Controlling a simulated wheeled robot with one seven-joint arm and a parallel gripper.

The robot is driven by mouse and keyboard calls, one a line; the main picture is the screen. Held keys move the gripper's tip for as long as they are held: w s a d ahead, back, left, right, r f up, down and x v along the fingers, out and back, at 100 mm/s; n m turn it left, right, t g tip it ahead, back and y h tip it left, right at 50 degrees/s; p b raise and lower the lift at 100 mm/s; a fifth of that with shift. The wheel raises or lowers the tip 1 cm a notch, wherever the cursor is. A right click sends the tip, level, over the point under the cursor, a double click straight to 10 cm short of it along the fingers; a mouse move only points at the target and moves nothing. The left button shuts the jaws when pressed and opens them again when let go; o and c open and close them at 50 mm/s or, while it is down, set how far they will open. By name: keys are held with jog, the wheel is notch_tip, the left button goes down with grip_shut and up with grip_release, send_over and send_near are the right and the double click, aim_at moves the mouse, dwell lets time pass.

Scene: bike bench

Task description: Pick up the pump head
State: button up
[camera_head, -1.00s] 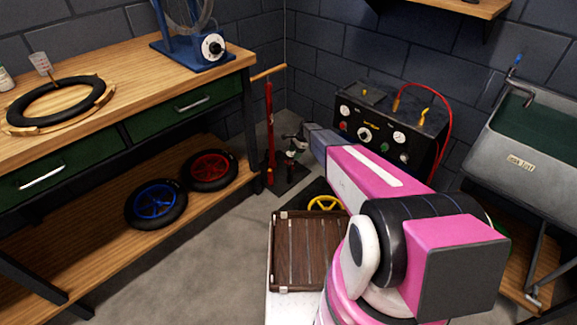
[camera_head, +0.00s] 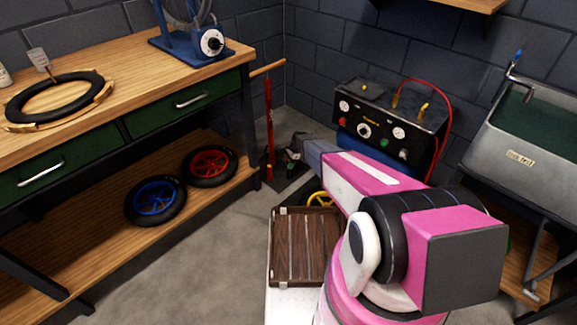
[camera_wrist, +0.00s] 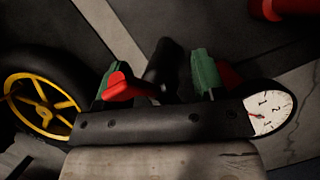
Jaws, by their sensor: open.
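The red floor pump (camera_head: 268,125) stands upright near the back wall, with a wooden handle on top. In the wrist view the pump head (camera_wrist: 160,66) is a black piece with a red lever (camera_wrist: 118,88). It lies between the green fingertips of my gripper (camera_wrist: 160,76), which are apart on either side of it. The red lever overlaps the left fingertip in this view. I cannot tell whether either finger touches the head. In the head view my gripper (camera_head: 294,150) is small and dark beside the pump's lower part, and it hides the pump head's detail.
A white dial gauge (camera_wrist: 270,108) is right of my gripper, and a yellow-spoked wheel (camera_wrist: 40,104) is left. A black control box (camera_head: 392,125) with a red hose stands behind my arm. A slatted wooden crate (camera_head: 303,278) is nearer. The bench (camera_head: 110,95) is left; a sink (camera_head: 530,130) is right.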

jog(key=c, duration=1.1)
jog(key=shift+o, duration=0.2)
jog(key=shift+r, duration=0.15)
